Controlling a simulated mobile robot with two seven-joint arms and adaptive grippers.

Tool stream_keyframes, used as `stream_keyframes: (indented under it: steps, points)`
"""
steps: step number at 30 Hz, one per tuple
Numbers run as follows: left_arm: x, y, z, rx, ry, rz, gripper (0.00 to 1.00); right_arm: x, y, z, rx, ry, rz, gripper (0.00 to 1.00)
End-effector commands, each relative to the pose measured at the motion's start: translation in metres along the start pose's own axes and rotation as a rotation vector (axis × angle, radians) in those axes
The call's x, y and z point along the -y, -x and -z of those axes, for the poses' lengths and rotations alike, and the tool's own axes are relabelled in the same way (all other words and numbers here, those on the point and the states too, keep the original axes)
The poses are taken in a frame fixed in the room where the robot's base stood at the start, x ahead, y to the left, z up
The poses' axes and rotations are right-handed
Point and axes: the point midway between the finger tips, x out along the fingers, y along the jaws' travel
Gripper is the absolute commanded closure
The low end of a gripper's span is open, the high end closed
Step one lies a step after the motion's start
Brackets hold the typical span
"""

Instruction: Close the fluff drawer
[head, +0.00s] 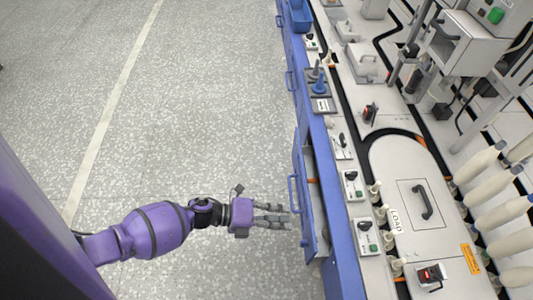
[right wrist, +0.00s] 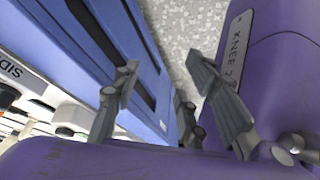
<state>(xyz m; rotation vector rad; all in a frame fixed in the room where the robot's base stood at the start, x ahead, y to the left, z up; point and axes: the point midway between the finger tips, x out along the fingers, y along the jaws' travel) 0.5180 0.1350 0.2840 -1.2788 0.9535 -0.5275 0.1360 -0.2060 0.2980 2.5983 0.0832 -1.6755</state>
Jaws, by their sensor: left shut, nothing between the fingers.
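The fluff drawer (head: 301,165) is a blue-fronted drawer in the side of the long blue machine base, standing partly pulled out. Its blue bar handle (head: 292,194) faces the aisle, and a strip of its pale inside shows behind the front. My left gripper (head: 289,216) is shut and empty, with its grey fingers pointing right at the drawer front, just below the handle. I cannot tell whether the fingertips touch it. My right gripper (right wrist: 163,65) shows only in the right wrist view, fingers spread and empty, near a blue panel.
The blue machine base (head: 345,262) runs along the right, with other closed handled fronts farther back. Its top carries switch boxes (head: 354,185), bobbins and a grey cover with a black handle (head: 423,200). The speckled floor (head: 200,100) at left is clear.

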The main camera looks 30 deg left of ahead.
Motion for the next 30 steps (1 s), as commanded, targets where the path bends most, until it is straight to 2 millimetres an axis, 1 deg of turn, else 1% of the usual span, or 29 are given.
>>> stream_keyframes:
  steps: [1, 3, 7, 12, 23, 26, 30]
  points:
    - [-0.002, -0.011, 0.0, 0.0, 0.001, 0.001, 1.0, -0.001, -0.004, -0.001, 0.001, 0.005, 0.0, 0.6]
    - [0.003, -0.022, 0.0, -0.001, -0.001, 0.001, 1.0, -0.002, -0.005, 0.001, -0.001, 0.013, 0.001, 0.6]
    - [0.008, -0.037, 0.0, -0.001, -0.001, 0.001, 1.0, -0.004, -0.006, 0.004, -0.006, 0.024, 0.002, 0.6]
    - [0.011, -0.046, 0.0, 0.0, 0.001, 0.0, 1.0, -0.005, -0.007, 0.005, -0.008, 0.026, 0.002, 0.6]
    - [0.013, -0.048, 0.0, 0.001, 0.001, 0.0, 1.0, -0.004, -0.008, 0.002, -0.002, 0.021, 0.002, 0.6]
    - [0.016, -0.057, 0.0, 0.0, 0.0, 0.001, 1.0, -0.004, -0.008, 0.002, -0.001, 0.021, 0.002, 0.6]
    - [0.021, -0.074, -0.001, 0.0, 0.0, 0.0, 1.0, -0.003, -0.007, 0.001, 0.0, 0.019, 0.002, 0.6]
